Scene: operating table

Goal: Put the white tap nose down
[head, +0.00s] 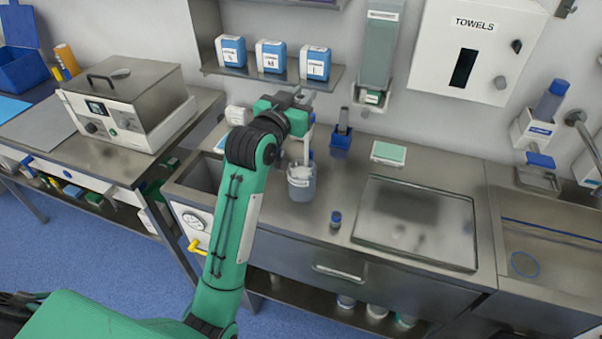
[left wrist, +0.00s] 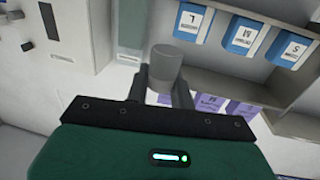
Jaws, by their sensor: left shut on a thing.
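My left gripper (left wrist: 163,90) is shut on a pale grey, round-ended piece, which I take to be the white tap (left wrist: 168,68); it sits between the two dark fingers in the left wrist view. In the head view the left gripper (head: 300,100) is raised over the back of the steel counter, below the shelf of blue boxes. The held piece is small and partly hidden there, so I cannot tell which way its nose points. A grey cup (head: 301,185) stands on the counter below the gripper. My right gripper is not in view.
The shelf with blue boxes (head: 271,58) is close above the gripper. A green-filled dispenser (head: 378,52) hangs to its right. A small blue-capped bottle (head: 335,219), a green-topped box (head: 388,153) and a steel tray (head: 416,262) are on the counter. The sink is at far right.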

